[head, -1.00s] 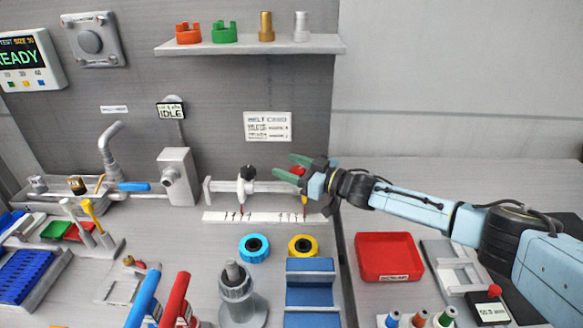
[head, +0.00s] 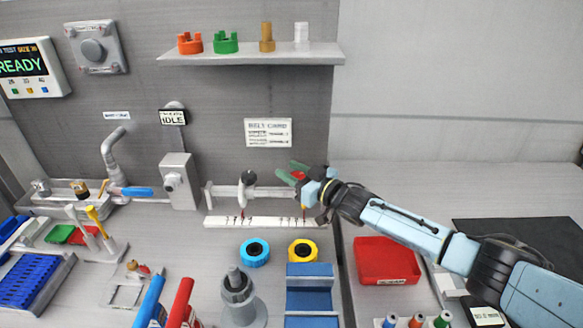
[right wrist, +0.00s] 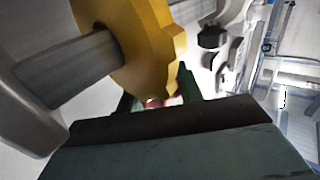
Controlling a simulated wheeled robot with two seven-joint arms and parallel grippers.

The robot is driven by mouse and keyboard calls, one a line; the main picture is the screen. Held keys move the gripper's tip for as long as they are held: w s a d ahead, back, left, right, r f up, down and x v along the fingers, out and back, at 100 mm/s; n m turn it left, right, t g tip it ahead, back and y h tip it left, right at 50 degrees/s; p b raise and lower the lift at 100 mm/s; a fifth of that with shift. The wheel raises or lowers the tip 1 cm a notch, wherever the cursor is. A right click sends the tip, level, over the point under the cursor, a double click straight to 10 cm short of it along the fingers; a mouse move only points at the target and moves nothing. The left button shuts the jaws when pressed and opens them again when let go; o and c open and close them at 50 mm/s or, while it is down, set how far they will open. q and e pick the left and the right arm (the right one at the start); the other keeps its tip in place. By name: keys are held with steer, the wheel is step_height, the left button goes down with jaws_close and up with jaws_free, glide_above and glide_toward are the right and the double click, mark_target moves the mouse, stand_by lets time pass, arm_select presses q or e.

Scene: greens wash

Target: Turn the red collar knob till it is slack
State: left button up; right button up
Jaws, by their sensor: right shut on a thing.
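The red collar knob (head: 297,175) shows as a small red patch between the green fingers of my right gripper (head: 291,172), at the right end of the grey rail (head: 225,192). In the right wrist view a yellow collar (right wrist: 150,45) sits around a grey shaft (right wrist: 70,70). A reddish bit of the knob (right wrist: 154,103) shows under the collar, between the green fingers (right wrist: 158,102). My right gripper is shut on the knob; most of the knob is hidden. My left gripper is not in view.
A white marked strip (head: 265,221) lies below. Blue (head: 255,252) and yellow rings (head: 303,250) lie in front. A red tray (head: 388,258) is under my right arm.

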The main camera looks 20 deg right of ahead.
steer(key=m+t+h+p, duration=0.1)
steer(key=m+h+p, duration=0.1)
steer(key=h, duration=0.1)
steer(key=shift+d+t, duration=0.1)
steer(key=shift+t, duration=0.2)
steer(key=shift+d+m+t+h+p, duration=0.15)
steer(key=shift+m+t+h+p, duration=0.35)
steer(key=shift+m+h, duration=0.5)
steer(key=shift+w+h, duration=0.1)
steer(key=shift+h, duration=0.3)
steer(key=o, duration=1)
step_height(320, 180, up, 10)
steer(key=shift+p, duration=0.75)
